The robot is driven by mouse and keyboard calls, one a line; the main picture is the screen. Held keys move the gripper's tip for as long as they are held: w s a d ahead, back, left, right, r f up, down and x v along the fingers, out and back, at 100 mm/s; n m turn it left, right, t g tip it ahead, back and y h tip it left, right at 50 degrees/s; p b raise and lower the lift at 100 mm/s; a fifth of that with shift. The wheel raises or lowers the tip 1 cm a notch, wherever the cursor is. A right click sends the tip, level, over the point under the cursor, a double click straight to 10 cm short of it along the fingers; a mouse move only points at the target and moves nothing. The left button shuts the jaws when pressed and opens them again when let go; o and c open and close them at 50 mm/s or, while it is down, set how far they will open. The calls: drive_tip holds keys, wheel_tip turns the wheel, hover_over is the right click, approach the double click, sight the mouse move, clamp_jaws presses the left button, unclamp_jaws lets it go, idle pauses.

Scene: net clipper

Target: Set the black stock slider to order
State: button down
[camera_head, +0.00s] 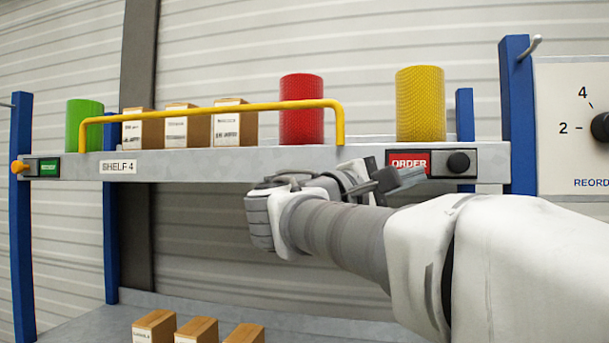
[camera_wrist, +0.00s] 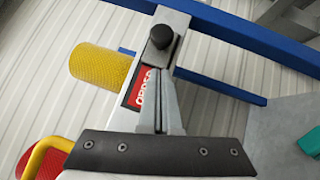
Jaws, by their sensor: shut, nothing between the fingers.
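The black stock slider (camera_head: 458,162) is a round black knob at the right end of the shelf's front edge. My gripper (camera_head: 408,179) is in front of the shelf edge, just below the label and left of the knob. In the wrist view, the fingers of my gripper (camera_wrist: 165,85) are closed together with nothing between them, pointing toward the knob. Contact with the slider cannot be told.
An orange slider (camera_head: 19,166) with a green label is at the shelf's left end. A yellow rail (camera_head: 212,110) runs along the front, before several boxes. Green (camera_head: 84,122), red (camera_head: 301,110) and yellow (camera_head: 420,104) cylinders stand on the shelf. A dial panel (camera_head: 570,125) is at right.

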drive_tip(key=b+v, duration=0.1)
drive_tip(key=v, duration=0.9)
drive_tip(key=shift+a, duration=0.3)
drive_tip(key=shift+w+f, duration=0.1)
drive_tip(key=shift+f, duration=0.05)
drive_tip(key=s+d+f+m+g+y, duration=0.1)
drive_tip(key=s+d+f+g+y, duration=0.25)
drive_tip(key=f, duration=0.75)
drive_tip(key=s+d+f+y, duration=0.3)
drive_tip(key=d+f+y, duration=0.25)
drive_tip(key=f, duration=0.55)
drive_tip(key=s+a+f+m+y, duration=0.3)
drive_tip(key=s+f+y, duration=0.1)
drive_tip(key=f, duration=0.3)
drive_tip(key=s+a+f+m+y, duration=0.2)
drive_tip(key=s+f+m+y, duration=0.1)
drive_tip(key=f, duration=0.4)
drive_tip(key=shift+s+a+f+m+y, duration=0.25)
drive_tip(key=shift+s+a+m+y, duration=0.15)
drive_tip(key=shift+s+y, duration=0.4)
drive_tip(key=shift+w, duration=0.15)
